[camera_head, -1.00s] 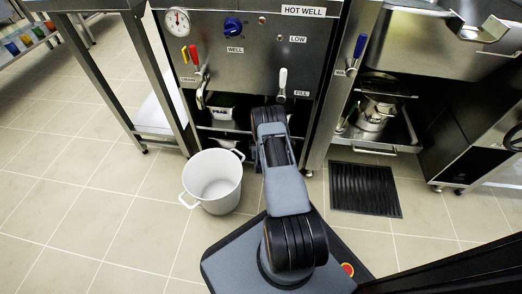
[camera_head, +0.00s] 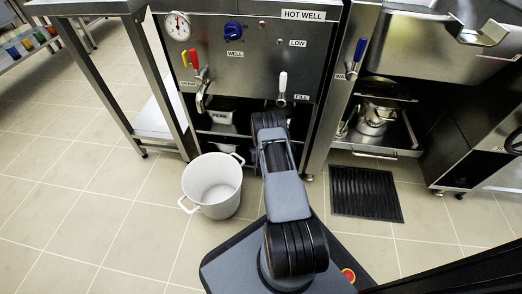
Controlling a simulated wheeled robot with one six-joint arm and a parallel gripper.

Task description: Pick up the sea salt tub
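I cannot make out a sea salt tub for certain in the head view. A white labelled container (camera_head: 221,116) stands in the open space under the hot well panel; its label is too small to read surely. My arm reaches forward from my base into that dark space, just right of the container. My gripper is hidden behind my own arm links and in the opening, so its fingers do not show.
A white two-handled bucket (camera_head: 212,185) stands on the floor left of my arm. The hot well panel (camera_head: 250,45) has valves and handles above the opening. A black mat (camera_head: 365,192) lies at the right. A low shelf (camera_head: 375,145) holds metal pots. Floor at the left is clear.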

